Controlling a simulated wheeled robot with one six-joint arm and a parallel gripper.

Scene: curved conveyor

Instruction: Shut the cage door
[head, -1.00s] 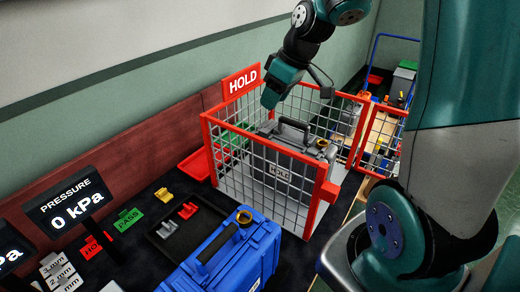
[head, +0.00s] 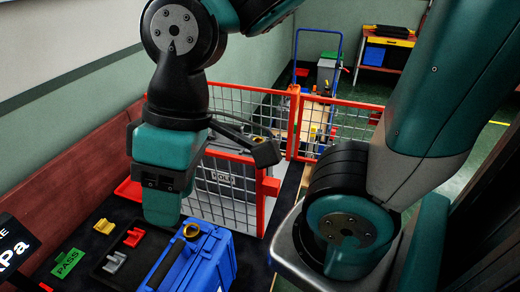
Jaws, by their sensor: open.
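The cage (head: 267,187) has a red frame and wire mesh and stands in the middle. The cage door (head: 335,125), a red-framed mesh panel, stands open and swings out to the right from the cage's back right post. A grey case (head: 222,178) labelled HOLD sits inside the cage. My gripper (head: 162,208) is open and empty, pointing down in front of the cage, well left of the door. It hides the cage's left part and the HOLD sign. My arm hides part of the door's lower right.
Behind the cage are a blue-handled trolley (head: 338,50) and a workbench (head: 395,40).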

